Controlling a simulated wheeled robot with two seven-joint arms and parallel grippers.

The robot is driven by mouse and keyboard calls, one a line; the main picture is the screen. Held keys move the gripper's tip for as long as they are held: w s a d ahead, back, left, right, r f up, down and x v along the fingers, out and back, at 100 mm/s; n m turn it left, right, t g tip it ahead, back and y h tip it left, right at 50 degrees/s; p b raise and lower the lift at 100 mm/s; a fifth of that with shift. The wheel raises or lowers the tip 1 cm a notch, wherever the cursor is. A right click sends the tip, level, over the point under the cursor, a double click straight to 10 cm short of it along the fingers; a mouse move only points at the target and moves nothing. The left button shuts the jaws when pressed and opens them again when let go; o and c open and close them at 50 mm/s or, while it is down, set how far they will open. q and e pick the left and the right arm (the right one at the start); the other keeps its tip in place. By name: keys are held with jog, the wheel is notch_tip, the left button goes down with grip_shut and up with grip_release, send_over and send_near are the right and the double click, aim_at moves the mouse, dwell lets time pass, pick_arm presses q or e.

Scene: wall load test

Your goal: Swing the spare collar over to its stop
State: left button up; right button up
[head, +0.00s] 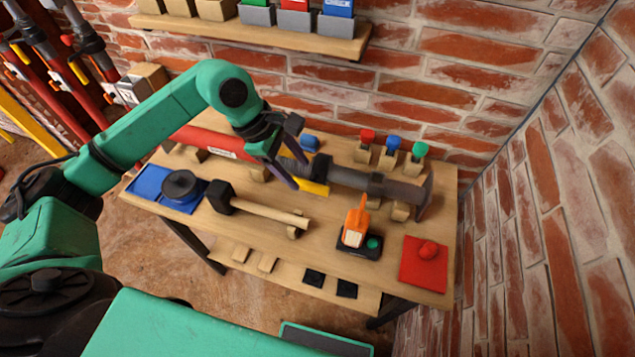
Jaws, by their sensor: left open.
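A spare prop lies across the bench, with a red tube (215,143) at the left and a dark grey tube (348,177) at the right. A black collar (321,168) sits around its middle. A yellow lever (316,188) sticks out below the collar toward the bench front. My left gripper (298,170) is open just left of the collar, its two dark fingers over the prop. They hide part of the prop and the lever's left end. I cannot tell whether they touch the lever. I cannot pick out a separate stop. My right gripper is not in view.
A mallet (265,208), a blue tray (151,187) with a black disc, an orange tool (356,217) and a red mat (414,270) lie in front of the prop. Coloured knobs (392,143) stand behind. Brick walls close off the back and right.

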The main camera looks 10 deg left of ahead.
aim_at(317, 186)
pick_arm(q)
jog(key=x, duration=0.2)
jog(key=p+x, duration=0.1)
jog(key=x, duration=0.2)
jog(key=shift+w+d+r, duration=0.2)
jog(key=shift+d, duration=0.1)
jog(key=x, duration=0.2)
jog(key=p+x, duration=0.1)
jog(key=x, duration=0.1)
jog(key=shift+w, duration=0.4)
jog(key=shift+d+f, duration=0.1)
jog(key=shift+f, duration=0.25)
jog(key=shift+s+f, duration=0.15)
jog(key=shift+s, duration=0.1)
jog(key=c, duration=0.4)
grip_shut()
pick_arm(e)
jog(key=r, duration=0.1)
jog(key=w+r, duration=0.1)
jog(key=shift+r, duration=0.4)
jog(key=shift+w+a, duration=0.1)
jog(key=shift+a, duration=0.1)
